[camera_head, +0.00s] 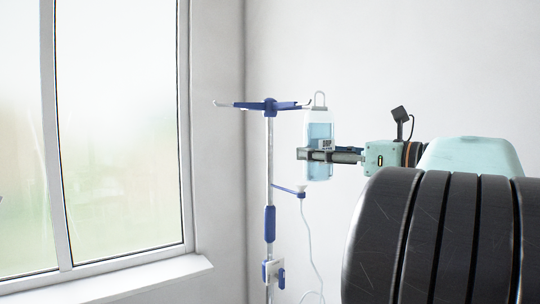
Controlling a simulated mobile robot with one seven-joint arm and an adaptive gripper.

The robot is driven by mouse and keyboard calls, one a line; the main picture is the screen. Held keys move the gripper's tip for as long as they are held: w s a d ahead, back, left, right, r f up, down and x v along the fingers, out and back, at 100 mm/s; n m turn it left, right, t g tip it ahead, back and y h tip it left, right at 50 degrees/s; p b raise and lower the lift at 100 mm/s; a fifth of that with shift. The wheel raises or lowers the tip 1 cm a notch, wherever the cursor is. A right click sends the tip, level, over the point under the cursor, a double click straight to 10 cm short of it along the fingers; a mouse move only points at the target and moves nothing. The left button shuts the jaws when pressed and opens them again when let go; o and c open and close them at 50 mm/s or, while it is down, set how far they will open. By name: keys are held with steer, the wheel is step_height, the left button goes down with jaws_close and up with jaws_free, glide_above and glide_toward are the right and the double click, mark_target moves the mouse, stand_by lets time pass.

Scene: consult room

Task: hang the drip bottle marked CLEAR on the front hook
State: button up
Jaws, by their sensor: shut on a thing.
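A clear drip bottle (319,168) with pale blue liquid and a wire loop on top is upright in the air. My gripper (314,155) is shut around its middle, reaching in from the right. The label on the bottle is too small to read surely, and a finger covers part of it. The drip stand (270,170) has a blue hub (270,106) with hook arms to the left and right. The bottle's loop (320,98) shows close to the right arm's tip; I cannot tell whether they touch. I cannot tell which hook is the front one.
A white clamp (273,272) sits lower on the pole. A window (120,130) with a sill is at left. Bare wall lies behind.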

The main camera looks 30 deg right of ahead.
steer(key=shift+w+a+f, duration=0.1)
steer(key=shift+w+f, duration=0.1)
steer(key=shift+w, duration=0.7)
steer(key=shift+w+a+f, duration=0.1)
steer(key=shift+w+f, duration=0.1)
steer(key=shift+w, duration=0.7)
steer(key=shift+w+a+f, duration=0.1)
steer(key=shift+w+f, duration=0.1)
steer(key=shift+w, duration=0.7)
steer(key=shift+d, duration=0.1)
steer(key=o, duration=1.6)
steer(key=shift+f, duration=0.1)
steer(key=v, duration=1.2)
